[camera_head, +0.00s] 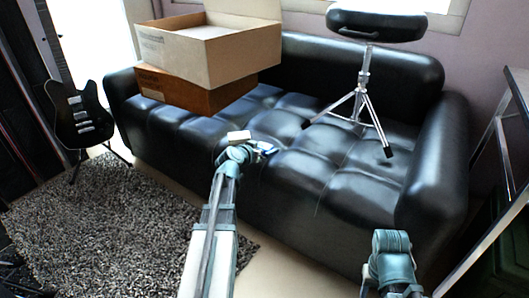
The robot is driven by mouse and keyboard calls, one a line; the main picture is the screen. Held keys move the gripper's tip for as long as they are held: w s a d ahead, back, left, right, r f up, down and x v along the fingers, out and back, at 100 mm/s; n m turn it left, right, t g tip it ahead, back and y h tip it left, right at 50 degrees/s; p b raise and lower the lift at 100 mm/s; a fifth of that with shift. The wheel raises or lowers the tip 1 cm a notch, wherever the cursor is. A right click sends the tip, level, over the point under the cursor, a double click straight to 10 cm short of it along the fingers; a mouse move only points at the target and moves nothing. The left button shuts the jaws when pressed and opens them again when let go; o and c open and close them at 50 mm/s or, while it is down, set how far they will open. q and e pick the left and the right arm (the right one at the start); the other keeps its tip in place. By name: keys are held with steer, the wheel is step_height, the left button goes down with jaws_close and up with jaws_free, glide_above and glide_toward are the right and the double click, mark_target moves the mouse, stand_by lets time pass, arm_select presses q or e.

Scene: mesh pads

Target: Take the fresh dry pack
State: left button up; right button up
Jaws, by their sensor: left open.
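My left gripper (255,146) is open at the front edge of the black sofa's seat, at the end of my left arm. A small cream block (239,135) shows just beyond the wrist. A small blue-and-white piece (267,148) shows at the gripper's right side. Both are too small to tell whether either one is the fresh dry pack, or whether they touch the gripper. My right arm shows only as a teal joint at the lower right; its gripper cannot be made out.
The black sofa (330,190) fills the middle. An open cardboard box (215,55) stands on a brown box (190,92) at its left. A black-topped tripod stool (375,25) stands on its right seat. A guitar (80,120) and grey rug (95,225) are left.

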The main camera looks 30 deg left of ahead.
arm_select(q)
steer(key=c, duration=1.2)
steer(key=shift+r, duration=0.15)
steer(key=shift+c, duration=0.3)
arm_select(e)
steer(key=shift+r, duration=0.15)
